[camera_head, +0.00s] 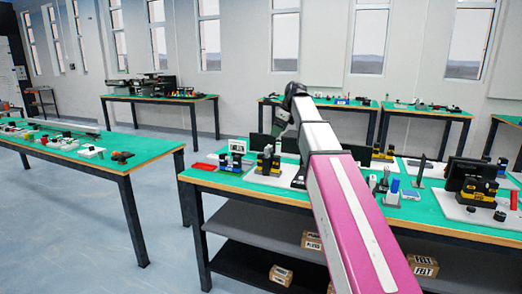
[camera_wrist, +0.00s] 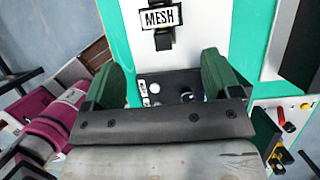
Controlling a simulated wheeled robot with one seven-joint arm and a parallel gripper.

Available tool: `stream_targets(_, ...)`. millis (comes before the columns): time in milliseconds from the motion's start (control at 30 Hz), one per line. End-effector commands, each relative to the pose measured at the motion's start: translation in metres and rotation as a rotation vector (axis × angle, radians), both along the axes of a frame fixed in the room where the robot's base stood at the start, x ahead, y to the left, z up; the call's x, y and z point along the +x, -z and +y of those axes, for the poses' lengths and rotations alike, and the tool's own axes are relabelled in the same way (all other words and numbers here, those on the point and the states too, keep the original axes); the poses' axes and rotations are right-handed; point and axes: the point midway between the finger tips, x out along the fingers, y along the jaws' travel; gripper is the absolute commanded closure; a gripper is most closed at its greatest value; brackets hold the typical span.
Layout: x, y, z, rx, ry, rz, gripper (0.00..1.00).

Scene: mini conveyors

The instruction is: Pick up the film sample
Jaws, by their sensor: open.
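My gripper (camera_wrist: 162,72) is open in the wrist view, with its two green fingers well apart and nothing held between them. Beyond and between the fingers is a dark panel (camera_wrist: 183,78) with pale round parts, partly hidden by the gripper body. Above it is a white board with a black-framed label reading MESH (camera_wrist: 159,17). In the head view my gripper (camera_head: 281,131) hangs over the back part of the green-topped table (camera_head: 228,181), small and hard to make out. I cannot tell which thing is the film sample in either view.
Black-and-yellow devices (camera_head: 268,160) on white boards stand on this table, with a dark screen (camera_head: 468,172) at right. A red block (camera_head: 203,166) lies at the left edge. Boxes (camera_head: 281,275) sit on the lower shelf. Another cluttered table (camera_head: 115,160) stands left, across open floor.

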Motion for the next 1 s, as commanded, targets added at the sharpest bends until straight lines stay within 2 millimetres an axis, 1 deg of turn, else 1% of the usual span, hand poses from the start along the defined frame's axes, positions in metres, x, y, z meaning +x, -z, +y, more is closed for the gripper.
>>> stream_targets(33,0.001,-0.007,0.001,0.006,0.014,0.004,0.17)
stream_targets(67,0.001,-0.009,0.002,0.008,0.021,0.006,0.17)
stream_targets(167,0.001,-0.009,0.004,0.012,0.033,0.012,0.17)
stream_targets(267,0.002,0.001,0.007,0.012,0.032,0.014,0.17)
stream_targets(500,0.006,0.033,0.018,0.011,0.032,0.014,0.17)
stream_targets(767,0.007,0.049,0.024,0.011,0.031,0.011,0.17)
stream_targets(933,0.003,0.071,0.031,0.011,0.030,0.012,0.17)
stream_targets(1000,0.005,0.080,0.035,0.011,0.030,0.013,0.17)
